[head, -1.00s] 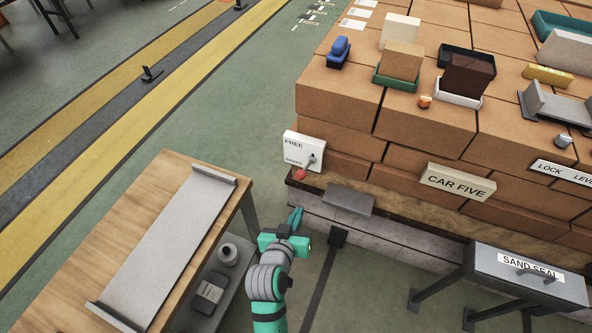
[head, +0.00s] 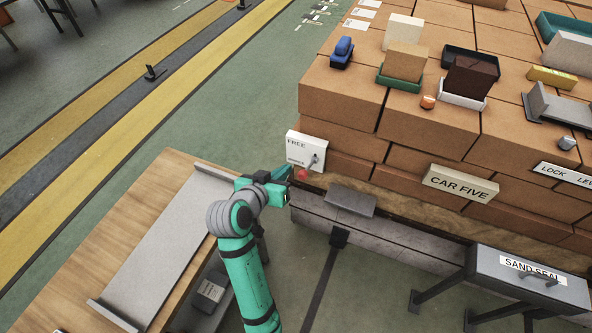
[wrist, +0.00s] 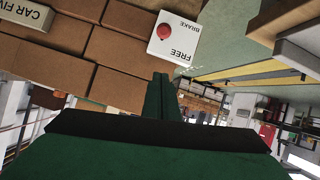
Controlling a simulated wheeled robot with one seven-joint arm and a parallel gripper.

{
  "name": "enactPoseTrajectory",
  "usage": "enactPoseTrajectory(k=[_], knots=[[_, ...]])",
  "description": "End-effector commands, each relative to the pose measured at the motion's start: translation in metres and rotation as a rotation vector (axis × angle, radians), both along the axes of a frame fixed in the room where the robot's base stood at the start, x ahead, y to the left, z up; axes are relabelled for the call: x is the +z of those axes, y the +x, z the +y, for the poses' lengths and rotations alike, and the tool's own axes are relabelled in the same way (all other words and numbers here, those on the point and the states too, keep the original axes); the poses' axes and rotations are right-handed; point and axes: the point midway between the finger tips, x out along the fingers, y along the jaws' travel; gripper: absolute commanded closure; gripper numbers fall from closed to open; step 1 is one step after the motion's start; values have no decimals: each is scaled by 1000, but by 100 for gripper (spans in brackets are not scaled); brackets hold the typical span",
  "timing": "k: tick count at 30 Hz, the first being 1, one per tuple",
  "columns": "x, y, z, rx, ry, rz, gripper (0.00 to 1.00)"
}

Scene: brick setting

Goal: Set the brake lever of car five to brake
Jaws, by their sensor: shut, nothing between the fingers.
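The brake lever is a short grey lever with a red knob (head: 302,174) on a white plate (head: 304,143), at the left end of the brick stack, left of the CAR FIVE sign (head: 459,183). The plate reads FREE above and BRAKE below. In the upside-down wrist view the red knob (wrist: 164,34) faces me beside the words on the plate (wrist: 184,40). My gripper (head: 288,173) is shut and empty, just left of the knob in the head view. The wrist view shows its fingers (wrist: 160,80) below the plate's picture edge; contact is unclear.
A wooden table with a grey tray (head: 165,250) stands under my arm at left. A grey ledge (head: 350,200) juts out below the lever. The SAND SEAL stand (head: 525,283) is at lower right.

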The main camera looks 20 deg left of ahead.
Motion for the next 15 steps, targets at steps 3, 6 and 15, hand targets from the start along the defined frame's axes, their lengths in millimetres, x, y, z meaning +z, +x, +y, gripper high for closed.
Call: enactPoseTrajectory(k=[3,6,15], knots=[[-4,7,-1,-1,-1,1,100],[-10,19,-2,-1,0,2,100],[-36,68,-7,-3,0,3,100]])
